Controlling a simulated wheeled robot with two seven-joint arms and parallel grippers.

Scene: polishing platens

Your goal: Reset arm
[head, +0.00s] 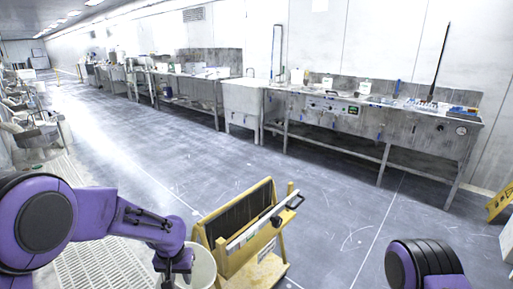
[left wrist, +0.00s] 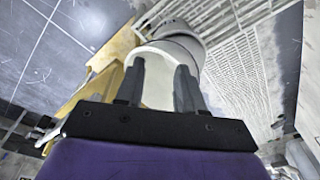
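My left arm comes in from the left in the head view, and its gripper (head: 175,277) points down at the lower edge, beside a white bucket (head: 203,268). In the left wrist view my left gripper (left wrist: 160,67) has its two dark fingers spread apart, with nothing seen held between them. The white bucket (left wrist: 160,88) shows beyond and between the fingers; I cannot tell the distance to it. Of my right arm only a purple and black link (head: 425,265) shows at the lower right; its gripper is out of view.
A yellow stand (head: 262,258) with dark panels and a black-handled bar stands just right of the left gripper. A long steel bench (head: 400,125) with tools and a sink unit (head: 243,97) line the far wall. The grey floor (head: 330,200) between is clear.

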